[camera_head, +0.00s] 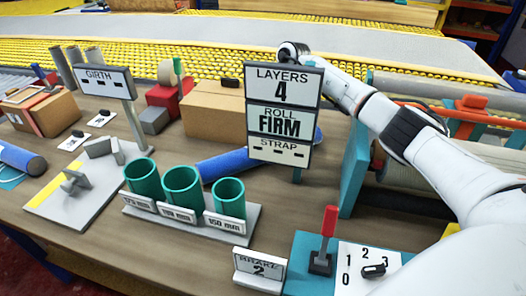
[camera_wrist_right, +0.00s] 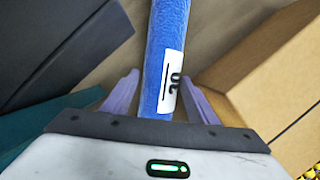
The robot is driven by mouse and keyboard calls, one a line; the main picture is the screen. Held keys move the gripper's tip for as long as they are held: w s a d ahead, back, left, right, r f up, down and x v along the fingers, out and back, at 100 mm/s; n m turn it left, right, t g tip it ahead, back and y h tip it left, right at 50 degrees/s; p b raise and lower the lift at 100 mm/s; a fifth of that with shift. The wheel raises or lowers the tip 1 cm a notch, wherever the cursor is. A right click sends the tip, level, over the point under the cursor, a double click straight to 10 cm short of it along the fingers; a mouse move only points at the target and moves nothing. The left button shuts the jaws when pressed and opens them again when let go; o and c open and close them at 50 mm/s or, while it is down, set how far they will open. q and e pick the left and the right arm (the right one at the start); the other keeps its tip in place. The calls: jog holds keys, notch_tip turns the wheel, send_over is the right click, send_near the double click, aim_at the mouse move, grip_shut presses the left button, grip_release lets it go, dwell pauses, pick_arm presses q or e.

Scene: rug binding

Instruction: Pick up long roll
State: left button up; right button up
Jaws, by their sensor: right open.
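A blue roll (camera_head: 222,164) lies on the table behind the green cups, and the sign board hides part of it. In the right wrist view the blue roll (camera_wrist_right: 168,40) with a white label runs between the fingers of my right gripper (camera_wrist_right: 160,88). These fingers are open, one on each side of the roll, with gaps showing. In the head view my right arm reaches in from the right and its gripper is hidden behind the sign. Another blue roll (camera_head: 22,159) is at the left edge, partly cut off. My left gripper is not in view.
The sign board (camera_head: 284,118) stands in front of the right arm. A cardboard box (camera_head: 213,110) is beside the roll, and also shows in the wrist view (camera_wrist_right: 275,80). Green cups (camera_head: 182,190) stand in front. A teal-framed roller machine (camera_head: 354,165) is at right.

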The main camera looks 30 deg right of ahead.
jog(key=shift+f, duration=0.15)
jog(key=shift+c, duration=0.3)
jog(key=c, duration=1)
